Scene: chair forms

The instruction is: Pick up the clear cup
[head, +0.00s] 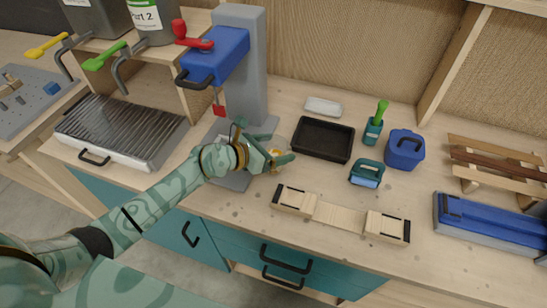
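My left gripper (268,144) is over the counter, just in front of the grey stand with the blue head. Its two green fingers are spread apart. A small, partly hidden yellowish, see-through shape (277,154) shows beside the lower finger; it may be the clear cup, but it is too small and covered to be sure. I cannot tell whether the fingers touch it. My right gripper is not in view.
The grey stand (243,75) has a blue head (216,56) with a red lever. A black tray (322,138), white block (323,106), green holder (372,130), blue container (404,149) and wooden clamp piece (340,214) stand right. A ribbed grill (122,127) is left.

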